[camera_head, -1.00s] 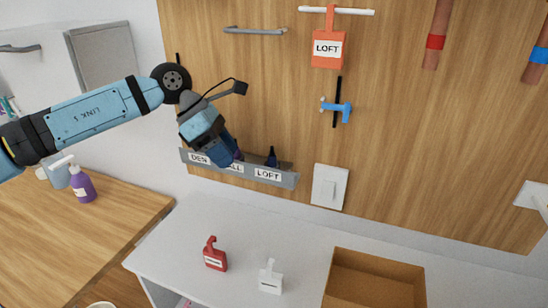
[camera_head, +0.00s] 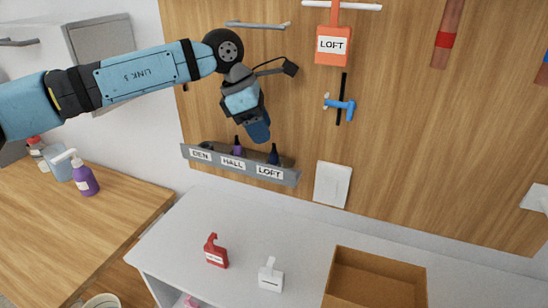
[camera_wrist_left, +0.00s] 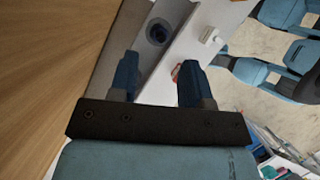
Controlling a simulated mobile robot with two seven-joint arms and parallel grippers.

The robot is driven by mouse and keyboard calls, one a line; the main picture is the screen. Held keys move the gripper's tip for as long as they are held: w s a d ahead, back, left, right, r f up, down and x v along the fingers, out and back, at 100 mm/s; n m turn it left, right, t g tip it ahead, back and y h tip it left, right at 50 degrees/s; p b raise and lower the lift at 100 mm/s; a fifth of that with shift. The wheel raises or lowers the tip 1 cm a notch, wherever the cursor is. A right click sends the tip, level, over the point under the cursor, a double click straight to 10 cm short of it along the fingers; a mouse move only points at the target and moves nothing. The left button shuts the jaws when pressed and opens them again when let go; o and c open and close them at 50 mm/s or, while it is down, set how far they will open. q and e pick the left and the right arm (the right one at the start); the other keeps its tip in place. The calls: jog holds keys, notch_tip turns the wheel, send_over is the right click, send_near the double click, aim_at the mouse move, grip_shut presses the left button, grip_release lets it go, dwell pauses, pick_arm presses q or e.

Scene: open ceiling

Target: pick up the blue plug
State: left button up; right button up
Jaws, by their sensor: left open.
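The blue plug (camera_head: 273,157) is dark blue and stands upright in the LOFT section of a grey labelled rack (camera_head: 236,176) on the wooden wall panel. In the left wrist view the blue plug (camera_wrist_left: 158,32) shows end-on, ahead of the gap between the fingers. My left gripper (camera_head: 257,132) is just above and left of the plug in the head view, pointing down. In the left wrist view its two dark blue fingers (camera_wrist_left: 158,78) are apart, with nothing between them. My right gripper is not seen.
A purple plug (camera_head: 238,148) stands in the HALL section and a dark item (camera_head: 207,146) lies at DEN. A blue valve handle (camera_head: 341,105) and an orange LOFT tag (camera_head: 333,45) are on the panel above. A white switch plate (camera_head: 332,184) is right of the rack.

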aim_at(274, 144)
pick_arm(q)
jog(key=shift+d+f, duration=0.2)
jog(key=shift+d, duration=0.4)
jog(key=p+x, duration=0.1)
jog(key=x, duration=0.3)
jog(key=shift+d+f, duration=0.1)
jog(key=shift+f, duration=0.2)
grip_shut()
